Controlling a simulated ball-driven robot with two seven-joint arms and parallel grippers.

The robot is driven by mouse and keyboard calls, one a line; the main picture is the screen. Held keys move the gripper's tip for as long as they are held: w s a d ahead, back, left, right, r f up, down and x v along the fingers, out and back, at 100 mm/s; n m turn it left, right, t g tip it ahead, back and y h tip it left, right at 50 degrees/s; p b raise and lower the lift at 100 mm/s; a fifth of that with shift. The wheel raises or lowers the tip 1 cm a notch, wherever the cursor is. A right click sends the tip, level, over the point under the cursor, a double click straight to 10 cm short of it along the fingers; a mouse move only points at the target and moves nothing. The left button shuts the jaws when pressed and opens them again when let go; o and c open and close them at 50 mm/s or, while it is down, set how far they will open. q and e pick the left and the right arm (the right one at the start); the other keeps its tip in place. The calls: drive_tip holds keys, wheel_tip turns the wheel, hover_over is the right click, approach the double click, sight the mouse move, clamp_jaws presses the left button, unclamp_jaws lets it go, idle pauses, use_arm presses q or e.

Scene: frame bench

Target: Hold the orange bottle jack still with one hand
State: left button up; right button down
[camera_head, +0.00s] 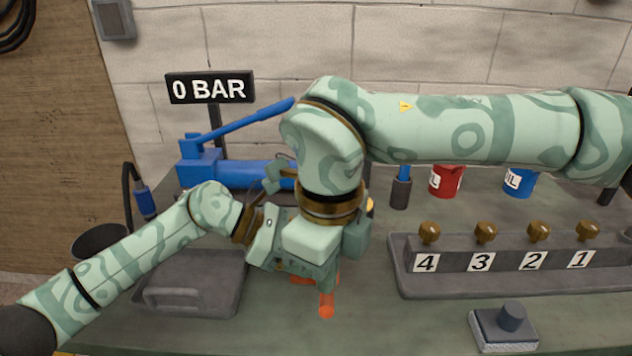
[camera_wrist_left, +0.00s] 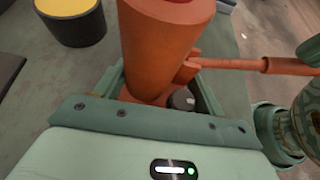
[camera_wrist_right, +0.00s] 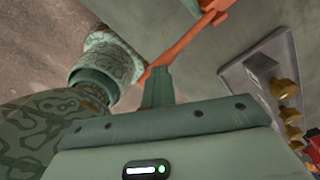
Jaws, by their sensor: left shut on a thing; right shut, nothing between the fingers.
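The orange bottle jack (camera_wrist_left: 165,45) fills the upper middle of the left wrist view. My left gripper (camera_wrist_left: 160,88) is shut on it, with a finger on either side of its body. The jack's orange lever (camera_wrist_left: 235,64) runs out to the right there. In the head view my right gripper (camera_head: 315,270) hides most of the jack, and only orange parts (camera_head: 327,302) show below it. My right gripper is shut and empty in the right wrist view (camera_wrist_right: 157,88). Its fingertips are close to the lever (camera_wrist_right: 185,42); I cannot tell whether they touch.
A blue pump (camera_head: 225,172) and a "0 BAR" sign (camera_head: 210,88) stand behind. A grey tray (camera_head: 190,285) lies front left. A rack with numbered brass knobs (camera_head: 500,275) is at the right, a block with a dark knob (camera_head: 503,330) in front of it. Red (camera_head: 446,181) and blue cups (camera_head: 518,184) stand behind.

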idle(0.5)
drive_tip(key=shift+r, duration=2.5)
use_arm(q)
drive_tip(key=o, duration=0.8)
